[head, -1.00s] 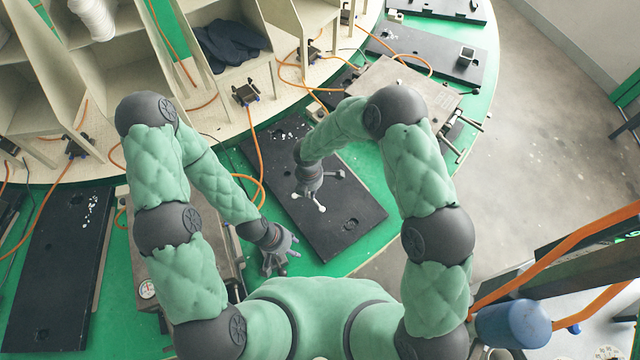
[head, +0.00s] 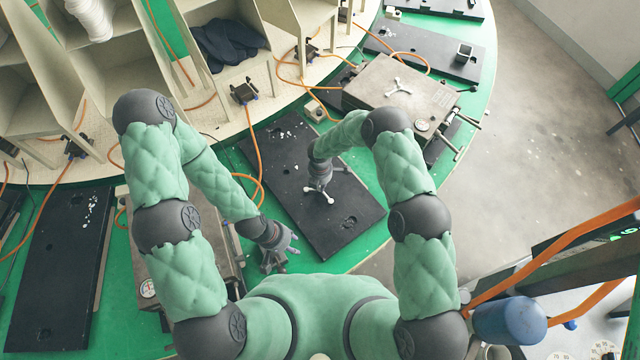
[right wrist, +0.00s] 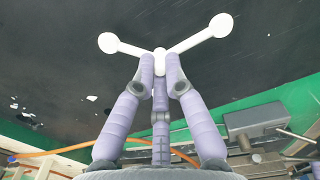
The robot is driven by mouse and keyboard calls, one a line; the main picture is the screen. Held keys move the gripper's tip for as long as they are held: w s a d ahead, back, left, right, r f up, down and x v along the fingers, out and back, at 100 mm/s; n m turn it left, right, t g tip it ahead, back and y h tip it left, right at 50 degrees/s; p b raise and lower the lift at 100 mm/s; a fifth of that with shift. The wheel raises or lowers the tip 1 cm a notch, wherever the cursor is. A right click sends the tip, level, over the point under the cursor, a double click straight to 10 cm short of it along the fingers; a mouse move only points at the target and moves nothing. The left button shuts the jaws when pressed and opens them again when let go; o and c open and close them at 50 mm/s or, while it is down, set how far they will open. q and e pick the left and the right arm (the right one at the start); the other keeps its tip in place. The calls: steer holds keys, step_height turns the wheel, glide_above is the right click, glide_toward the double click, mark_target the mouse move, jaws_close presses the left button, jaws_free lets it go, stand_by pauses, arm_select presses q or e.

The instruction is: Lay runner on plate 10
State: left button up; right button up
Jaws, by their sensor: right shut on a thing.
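A white runner (right wrist: 165,55) with round ends is pinched between the fingertips of my right gripper (right wrist: 160,72). In the head view the runner (head: 322,198) and my right gripper (head: 320,186) are over the middle of a black plate (head: 290,210). I cannot tell whether the runner touches the plate, and no plate number is readable. The plate has white flecks at its far end and a dark recess at its near end. My left gripper (head: 275,258) has its fingers spread and empty, left of the plate's near end.
A metal mould box (head: 425,100) with another white three-armed piece (head: 398,87) on top stands right of the plate. Another black plate (head: 60,270) lies at far left on the green carousel (head: 110,320). Orange hoses (head: 258,150) and beige bins (head: 225,80) line the inner side.

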steer(key=shift+f, duration=0.15)
steer(key=shift+f, duration=0.1)
steer(key=o, duration=0.7)
steer(key=shift+o, duration=0.2)
step_height(320, 180, up, 12)
steer(key=s+d+f+m+y, duration=0.1)
steer(key=s+d+m, duration=0.2)
steer(key=s+m, duration=0.5)
steer(key=s+d+f+m+y, duration=0.1)
steer(key=s+d+m, duration=0.3)
steer(key=s+m, duration=0.4)
steer(key=s+d+f+m+y, duration=0.2)
steer(key=s+m, duration=0.6)
steer(key=m, duration=0.4)
steer(key=shift+s+d, duration=0.4)
steer(key=shift+d, duration=0.5)
